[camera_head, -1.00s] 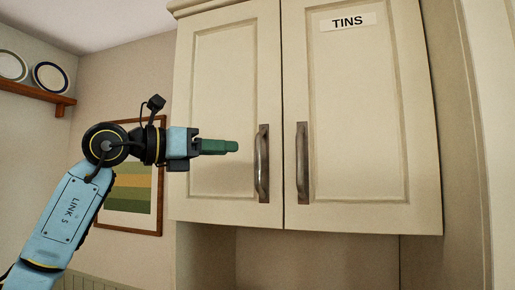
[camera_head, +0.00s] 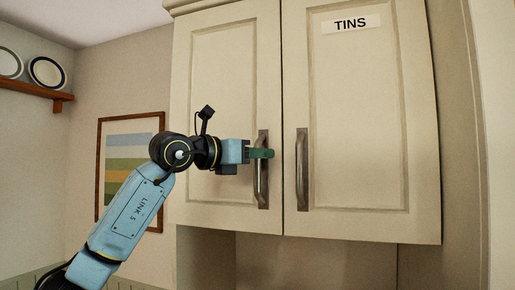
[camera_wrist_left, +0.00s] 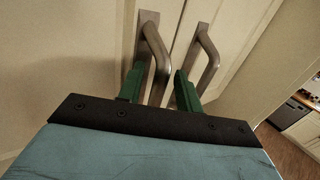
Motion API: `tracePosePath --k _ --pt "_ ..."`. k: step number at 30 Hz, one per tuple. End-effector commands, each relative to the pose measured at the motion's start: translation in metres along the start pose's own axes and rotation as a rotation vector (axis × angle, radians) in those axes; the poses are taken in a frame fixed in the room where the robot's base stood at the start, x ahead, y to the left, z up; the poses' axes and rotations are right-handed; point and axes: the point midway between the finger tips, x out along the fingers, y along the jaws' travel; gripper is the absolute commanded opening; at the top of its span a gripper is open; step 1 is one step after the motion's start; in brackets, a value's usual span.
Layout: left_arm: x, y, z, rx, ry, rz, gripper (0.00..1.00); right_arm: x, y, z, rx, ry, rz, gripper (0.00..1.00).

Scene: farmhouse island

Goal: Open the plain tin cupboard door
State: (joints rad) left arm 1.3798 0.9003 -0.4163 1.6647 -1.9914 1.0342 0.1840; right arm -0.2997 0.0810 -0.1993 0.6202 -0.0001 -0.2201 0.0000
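The cupboard has two cream doors. The plain left door (camera_head: 222,95) is shut and has an upright metal bar handle (camera_head: 263,190) near its right edge. The right door (camera_head: 365,130) is also shut and carries a "TINS" label (camera_head: 351,24) and its own handle (camera_head: 302,170). My left gripper (camera_head: 266,153) is at the plain door's handle, at its upper part. In the left wrist view its green fingers (camera_wrist_left: 160,86) are apart, with the plain door's handle (camera_wrist_left: 154,46) between them. I cannot tell whether either finger touches it. The right gripper is not in view.
The other handle (camera_wrist_left: 209,48) stands close beside the fingers in the left wrist view. A framed striped picture (camera_head: 125,160) hangs on the wall behind my arm. A shelf with plates (camera_head: 45,72) is at the far left. An open recess (camera_head: 310,262) lies below the doors.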

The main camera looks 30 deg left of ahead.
Motion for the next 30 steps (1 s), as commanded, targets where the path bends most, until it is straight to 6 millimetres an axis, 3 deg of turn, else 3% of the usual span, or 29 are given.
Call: tracePosePath --k 10,18,30 --pt "0.004 0.000 -0.001 0.000 0.001 0.000 0.34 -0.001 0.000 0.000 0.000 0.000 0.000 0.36" --pt "0.004 0.000 -0.001 0.000 0.001 0.000 0.00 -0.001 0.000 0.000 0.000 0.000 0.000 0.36" --pt "-0.007 -0.001 -0.001 0.001 -0.002 -0.010 0.00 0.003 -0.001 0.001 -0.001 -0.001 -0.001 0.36"
